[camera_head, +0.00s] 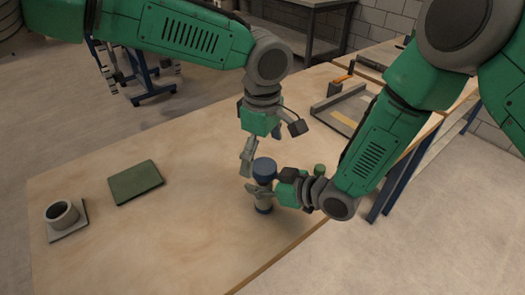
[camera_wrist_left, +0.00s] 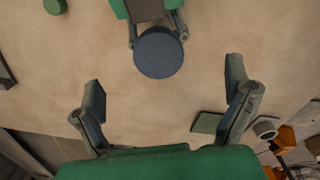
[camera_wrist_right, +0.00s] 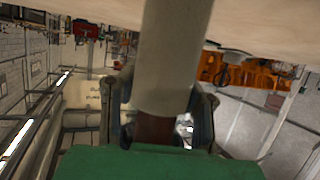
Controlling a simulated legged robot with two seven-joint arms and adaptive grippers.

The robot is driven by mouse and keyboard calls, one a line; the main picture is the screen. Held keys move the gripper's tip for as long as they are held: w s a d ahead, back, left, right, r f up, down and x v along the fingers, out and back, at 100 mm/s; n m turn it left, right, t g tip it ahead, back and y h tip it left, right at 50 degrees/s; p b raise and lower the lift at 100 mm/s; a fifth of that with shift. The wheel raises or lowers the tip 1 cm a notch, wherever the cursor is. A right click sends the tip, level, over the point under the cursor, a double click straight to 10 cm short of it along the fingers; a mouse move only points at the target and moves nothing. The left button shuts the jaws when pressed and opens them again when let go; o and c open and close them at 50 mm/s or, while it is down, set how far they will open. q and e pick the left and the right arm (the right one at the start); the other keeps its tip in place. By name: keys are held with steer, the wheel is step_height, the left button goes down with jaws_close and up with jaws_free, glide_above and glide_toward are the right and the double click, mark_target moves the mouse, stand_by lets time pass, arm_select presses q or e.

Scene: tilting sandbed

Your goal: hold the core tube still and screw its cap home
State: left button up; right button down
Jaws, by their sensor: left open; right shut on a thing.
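The core tube (camera_head: 264,198) stands upright on the wooden table, near its front right edge. It is a pale cylinder in the right wrist view (camera_wrist_right: 172,60). The blue cap (camera_head: 264,169) is at the top of the tube; its round top shows in the left wrist view (camera_wrist_left: 159,53). I cannot tell how far it is screwed on. My right gripper (camera_head: 262,188) is shut on the tube from the side, below the cap. My left gripper (camera_head: 248,160) is open and empty, pointing down beside the cap, its fingers (camera_wrist_left: 165,80) wide apart.
A dark green pad (camera_head: 136,181) and a grey cup (camera_head: 61,213) on a square coaster lie on the left. A shallow tray (camera_head: 343,107) is at the back right. A small green round thing (camera_head: 319,170) stands behind my right gripper. The table's middle is clear.

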arm_select(q)
step_height(320, 180, up, 12)
stand_by(0.6)
arm_select(e)
steer(key=c, duration=1.1)
jaws_free()
steer(key=shift+o, duration=0.2)
arm_select(q)
steer(key=shift+d, duration=0.1)
arm_select(e)
steer(key=v, duration=1.2)
steer(key=shift+w, duration=0.1)
